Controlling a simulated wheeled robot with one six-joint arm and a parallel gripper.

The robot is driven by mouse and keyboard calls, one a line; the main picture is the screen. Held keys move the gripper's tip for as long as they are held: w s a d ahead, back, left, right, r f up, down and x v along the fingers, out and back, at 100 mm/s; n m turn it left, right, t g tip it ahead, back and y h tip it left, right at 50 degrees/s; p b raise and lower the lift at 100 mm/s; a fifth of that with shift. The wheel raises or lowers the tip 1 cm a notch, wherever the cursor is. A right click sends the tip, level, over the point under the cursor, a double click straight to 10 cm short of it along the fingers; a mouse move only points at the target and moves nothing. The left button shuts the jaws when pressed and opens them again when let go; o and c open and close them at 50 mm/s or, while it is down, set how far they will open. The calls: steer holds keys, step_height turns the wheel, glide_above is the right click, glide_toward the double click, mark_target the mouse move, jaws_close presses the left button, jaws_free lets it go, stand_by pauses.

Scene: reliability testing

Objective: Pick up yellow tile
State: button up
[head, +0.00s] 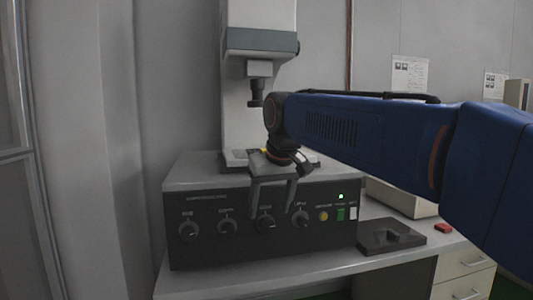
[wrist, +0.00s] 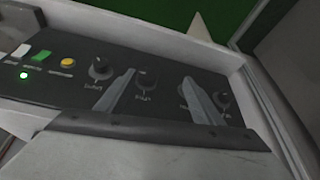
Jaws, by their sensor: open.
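A small bit of yellow (head: 264,150), possibly the yellow tile, shows on top of the machine, just behind my wrist and mostly hidden by it. My gripper (head: 272,208) points down in front of the machine's dark control panel, its two grey fingers spread and nothing between them. In the wrist view my gripper (wrist: 158,76) also shows open, its fingers over the panel knobs and the machine's front edge. No tile shows in the wrist view.
The machine (head: 195,170) has a light top, several knobs, a yellow button (head: 323,216) and a lit green lamp. Its column and press head (head: 258,70) rise behind my wrist. A dark tray (head: 391,236) and a small red object (head: 443,228) lie on the desk at right.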

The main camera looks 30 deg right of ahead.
steer(key=shift+m, duration=0.5)
steer(key=w+d+r, duration=0.1)
steer(key=w+r, duration=0.2)
steer(key=w+d+r, duration=0.2)
steer(key=w+r, duration=0.2)
steer(key=w+d+r, duration=0.1)
steer(key=w+r, duration=0.2)
steer(key=r, duration=0.1)
steer(key=shift+w+d, duration=0.25)
steer(key=shift+d, duration=0.15)
steer(key=w+d+r+m, duration=0.1)
steer(key=w+d+r, duration=0.6)
steer(key=w+r, duration=0.1)
steer(key=shift+h, duration=0.4)
steer(key=shift+w+a+x, duration=0.1)
steer(key=shift+x, duration=1.9)
steer(key=shift+w+a+x, duration=0.1)
steer(key=shift+x, duration=1.85)
steer(key=shift+r, duration=0.1)
steer(key=c, duration=1.2)
steer(key=shift+o, duration=0.2)
